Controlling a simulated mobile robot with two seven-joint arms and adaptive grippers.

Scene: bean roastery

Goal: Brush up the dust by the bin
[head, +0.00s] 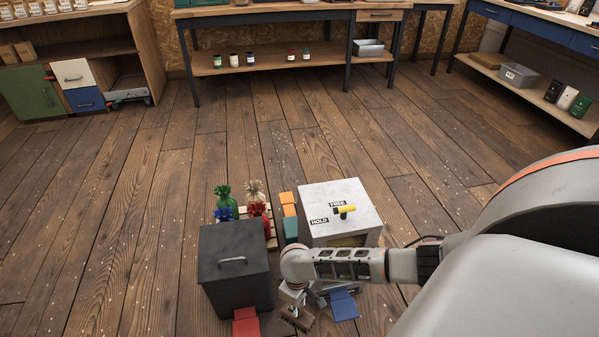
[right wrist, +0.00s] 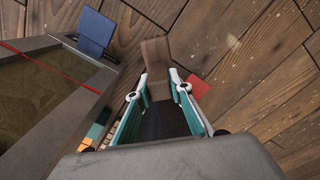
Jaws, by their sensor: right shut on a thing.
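My right gripper (head: 293,292) is low over the floor, between the dark bin and the white-topped box. It is shut on a brown brush (head: 298,319). In the right wrist view the brush (right wrist: 157,60) stands out beyond the fingertips. I cannot tell whether it touches the floor. The dark grey bin (head: 224,275) has a closed lid with a handle and a red pedal (head: 246,323) in front; the pedal also shows beside the fingers in the right wrist view (right wrist: 201,93). Pale specks lie on the floorboards; I cannot tell a distinct dust pile. My left gripper is out of view.
The white-topped box (head: 360,205) has a yellow lever, FREE and HOLD labels and a blue pedal (head: 343,304). Tied sacks (head: 256,192) and orange blocks (head: 288,204) stand behind. Benches (head: 278,68) and a cabinet (head: 142,45) line the back. Floor on the left is free.

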